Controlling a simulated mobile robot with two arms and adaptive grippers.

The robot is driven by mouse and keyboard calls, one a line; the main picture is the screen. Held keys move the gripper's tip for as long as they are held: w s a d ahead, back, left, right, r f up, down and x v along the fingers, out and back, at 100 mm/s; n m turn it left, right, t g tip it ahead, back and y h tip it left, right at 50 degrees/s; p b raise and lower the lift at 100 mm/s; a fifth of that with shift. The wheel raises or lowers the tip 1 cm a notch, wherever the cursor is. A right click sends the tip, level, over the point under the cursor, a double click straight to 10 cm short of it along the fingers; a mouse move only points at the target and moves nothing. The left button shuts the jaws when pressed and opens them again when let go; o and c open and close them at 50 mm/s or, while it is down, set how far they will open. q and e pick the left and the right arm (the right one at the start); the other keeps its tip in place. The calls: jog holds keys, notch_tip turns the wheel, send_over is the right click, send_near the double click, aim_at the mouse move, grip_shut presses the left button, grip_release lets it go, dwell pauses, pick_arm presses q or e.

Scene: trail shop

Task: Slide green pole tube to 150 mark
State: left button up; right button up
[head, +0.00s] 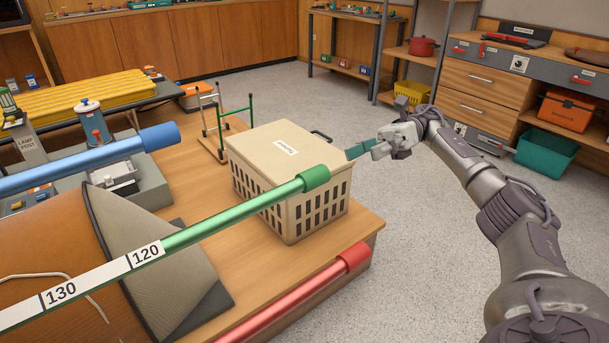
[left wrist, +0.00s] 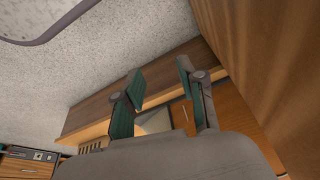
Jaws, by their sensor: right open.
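The green pole tube (head: 235,212) crosses the head view from the lower left to a thicker green cap at its upper right end. A white scale strip (head: 100,281) continues from its lower left end, with 120 nearest the green and 130 further out. No 150 mark shows. My right gripper (head: 365,151) is open and empty, beyond the capped end and apart from it, near the beige crate. My left gripper (left wrist: 160,80) shows only in the left wrist view. Its teal-padded fingers are apart with nothing seen between them. The tube cannot be made out there.
A blue tube (head: 85,162) lies to the left and a red tube (head: 300,292) to the lower right. A lidded beige crate (head: 287,165) stands behind the green tube on the wooden platform (head: 361,230). Grey floor (head: 430,270) is clear right of the platform.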

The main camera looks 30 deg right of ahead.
aim_at(315, 176)
jog(key=a, duration=0.4)
jog(key=a+p, duration=0.1)
jog(key=a, duration=0.3)
jog(key=s+a+p, duration=0.1)
jog(key=a, duration=0.4)
jog(key=shift+a, duration=0.1)
pick_arm(q)
jog(key=shift+w+f, duration=0.25)
jog(key=shift+w, duration=0.15)
pick_arm(e)
jog(key=shift+s+a, duration=0.1)
pick_arm(q)
jog(key=shift+w+d, duration=0.1)
pick_arm(e)
jog(key=shift+c, duration=0.2)
jog(key=c, duration=1.1)
grip_shut()
pick_arm(q)
jog(key=shift+s, duration=0.25)
